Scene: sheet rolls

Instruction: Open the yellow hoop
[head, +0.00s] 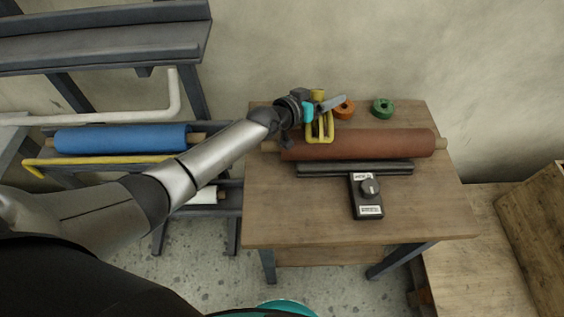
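The yellow hoop (320,138) is a small frame-like loop at the left part of the red-brown roll (370,144), which lies across the wooden table. A yellow piece (318,94) shows just above it. I cannot tell whether the hoop is closed around the roll. My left gripper (318,107), with teal and grey parts, is right at the top of the hoop and hides some of it. I cannot tell whether its fingers are apart or hold the hoop. My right gripper is not in view.
A black tool (368,195) with a long bar lies in front of the roll. An orange ring (344,114) and a green ring (382,113) lie behind it. A rack with a blue roll (120,138) stands left, a wooden crate (545,225) right.

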